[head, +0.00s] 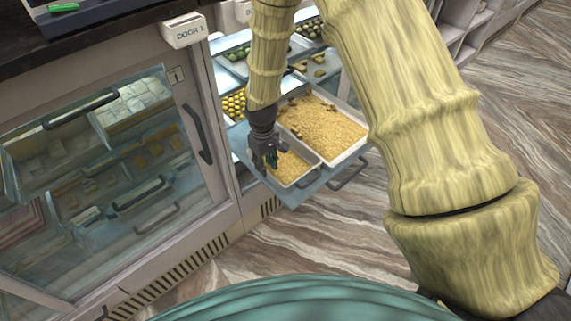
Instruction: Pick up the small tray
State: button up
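The small tray (307,176) is white and filled with yellow crumbly food. It sits at the front corner of a pulled-out shelf (297,199), beside a larger tray of similar food. My gripper (268,163) points down at the left edge of the small tray. It hides part of that edge. The fingers are small and dark here, and I cannot tell whether they touch the rim or how far apart they are.
The larger white tray (350,155) stands right behind the small tray. More sweets trays (234,104) lie farther back on the shelves. A closed glass door (110,165) with a dark handle is to the left. The wood-patterned floor (345,225) in front is clear.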

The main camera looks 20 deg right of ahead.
aim_at(268, 172)
jog(key=shift+d+f+p, duration=0.2)
jog(key=shift+f+p, duration=0.15)
jog(key=shift+f, duration=2.15)
grip_shut()
jog(key=shift+w, duration=0.1)
